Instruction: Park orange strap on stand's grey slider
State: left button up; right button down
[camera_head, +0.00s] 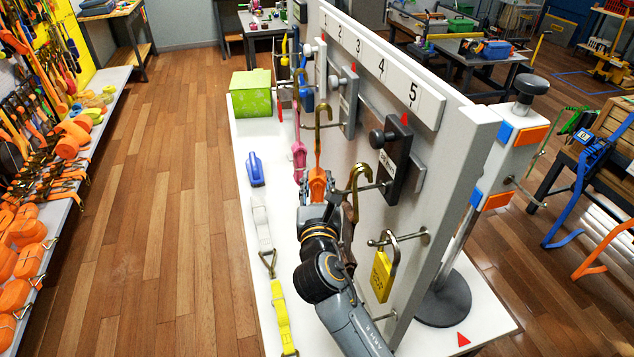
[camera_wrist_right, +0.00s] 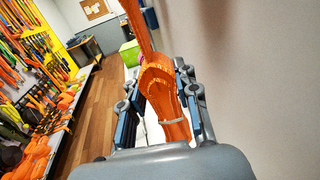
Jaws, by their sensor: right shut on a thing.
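The orange strap (camera_head: 317,182) is upright beside the numbered wall, with a bronze hook (camera_head: 322,117) at its top. My right gripper (camera_head: 318,203) is shut on its lower part. In the right wrist view the orange strap (camera_wrist_right: 165,85) runs up between the two fingers (camera_wrist_right: 165,112). I cannot tell whether the hook touches any peg. A black slider (camera_head: 398,166) sits nearer, under the 5. My left gripper is out of view.
A pink strap (camera_head: 299,160) hangs behind the orange one; another bronze hook (camera_head: 360,178) is right of my gripper. A yellow padlock (camera_head: 382,277) hangs nearer. A blue strap (camera_head: 254,169), white strap (camera_head: 263,225) and green box (camera_head: 251,94) are on the white base. Floor at left is clear.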

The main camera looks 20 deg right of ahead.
jog(key=c, duration=0.9)
grip_release()
jog(key=shift+s, duration=0.1)
